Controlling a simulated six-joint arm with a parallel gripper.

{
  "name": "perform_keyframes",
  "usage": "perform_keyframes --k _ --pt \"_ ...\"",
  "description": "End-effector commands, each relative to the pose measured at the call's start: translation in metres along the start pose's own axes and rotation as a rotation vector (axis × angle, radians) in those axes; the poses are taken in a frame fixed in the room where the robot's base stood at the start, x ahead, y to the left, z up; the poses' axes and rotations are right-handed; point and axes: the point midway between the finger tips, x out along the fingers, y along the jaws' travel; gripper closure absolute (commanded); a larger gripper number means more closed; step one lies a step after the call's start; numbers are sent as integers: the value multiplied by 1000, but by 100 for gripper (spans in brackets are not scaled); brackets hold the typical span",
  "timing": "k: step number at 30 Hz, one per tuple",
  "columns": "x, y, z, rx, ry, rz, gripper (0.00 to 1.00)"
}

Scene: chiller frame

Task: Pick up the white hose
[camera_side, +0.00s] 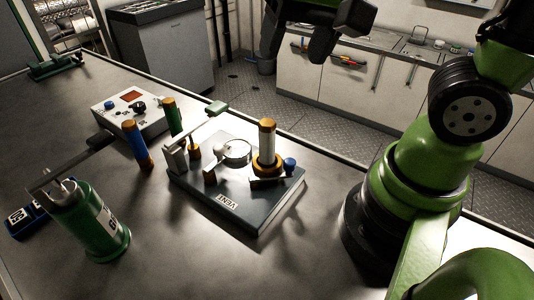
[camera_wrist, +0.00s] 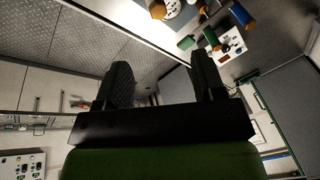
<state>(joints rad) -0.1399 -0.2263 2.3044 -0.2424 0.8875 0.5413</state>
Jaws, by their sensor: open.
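The white hose (camera_side: 267,140) appears as an upright white cylinder with orange-brown ends. It stands on the right part of a dark base plate (camera_side: 228,207) marked VENT in the side view. My gripper (camera_side: 322,48) is high up at the top of the side view, above and apart from the hose, partly cut off by the frame edge. In the wrist view my gripper (camera_wrist: 161,78) shows two dark fingers spread apart with nothing between them. At the top edge of the wrist view, part of the plate assembly shows, too cropped to make out the hose surely.
A gauge (camera_side: 237,152) and a blue knob (camera_side: 290,165) sit near the hose. Blue (camera_side: 135,142) and green (camera_side: 172,116) cylinders stand to the left, by a white control box (camera_side: 130,108). A green bottle (camera_side: 92,225) stands at front left. The bench's front middle is clear.

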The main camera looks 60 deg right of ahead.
Motion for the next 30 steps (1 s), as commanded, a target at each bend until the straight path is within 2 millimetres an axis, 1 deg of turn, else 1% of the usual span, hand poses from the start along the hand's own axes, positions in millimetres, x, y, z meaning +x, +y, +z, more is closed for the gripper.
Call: perform_keyframes --k 1,3,6,12,18,21,26,30 --pt "14 -5 -3 26 -28 54 37" --pt "30 -10 -7 66 -43 115 37" --pt "48 -14 -10 110 -53 180 37" --pt "68 -17 -11 149 -56 238 37" --pt "95 -10 -8 150 -57 242 37" --pt "105 -8 -8 151 -56 240 37" --pt "116 -5 -6 152 -56 239 37" --pt "135 0 1 150 -59 243 37"
